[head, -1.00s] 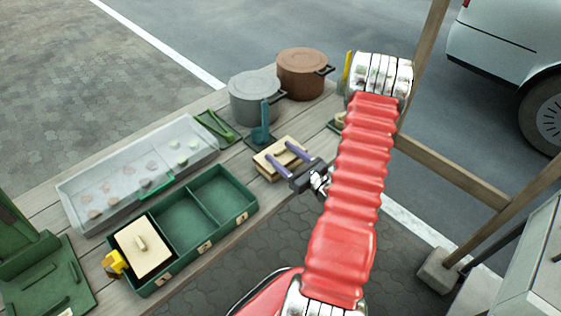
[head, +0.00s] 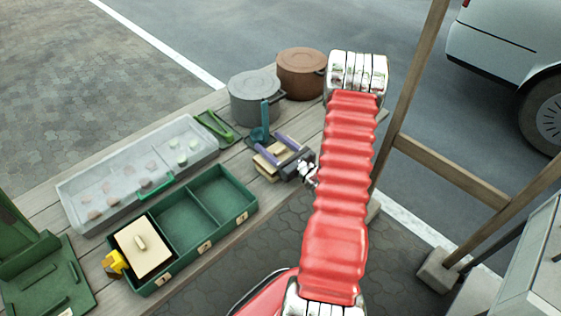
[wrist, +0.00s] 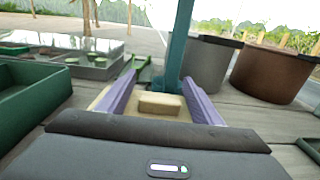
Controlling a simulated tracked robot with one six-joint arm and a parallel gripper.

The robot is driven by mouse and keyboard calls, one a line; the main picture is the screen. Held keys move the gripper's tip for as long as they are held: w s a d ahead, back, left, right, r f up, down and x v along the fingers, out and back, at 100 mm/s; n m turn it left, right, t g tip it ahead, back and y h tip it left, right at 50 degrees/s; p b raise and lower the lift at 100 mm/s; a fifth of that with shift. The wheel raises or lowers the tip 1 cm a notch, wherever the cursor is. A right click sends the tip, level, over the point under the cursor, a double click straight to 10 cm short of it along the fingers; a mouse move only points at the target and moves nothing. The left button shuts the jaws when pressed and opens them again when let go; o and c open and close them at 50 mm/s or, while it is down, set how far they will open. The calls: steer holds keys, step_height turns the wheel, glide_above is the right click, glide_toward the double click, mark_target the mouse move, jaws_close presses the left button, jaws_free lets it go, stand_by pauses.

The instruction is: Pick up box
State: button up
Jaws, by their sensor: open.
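A cream box (head: 268,162) with a small raised handle block on top lies on the wooden table, below the teal tool. Its top also shows in the wrist view (wrist: 160,104). My gripper (head: 268,140) is open, with its purple fingers spread over the box. In the wrist view my gripper (wrist: 160,80) has one finger on each side of the handle block, with a gap visible. My gripper's dark body hides the near part of the box. I cannot tell whether the fingers touch the box top.
A teal tool (head: 265,118) stands just beyond the box. Grey (head: 254,98) and brown (head: 301,75) pots stand behind. A green divided crate (head: 182,258) holding another cream lidded piece (head: 143,247), and a clear-lidded tray (head: 120,180), lie left.

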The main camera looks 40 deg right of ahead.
stand_by(0.5)
jaws_close()
stand_by(0.6)
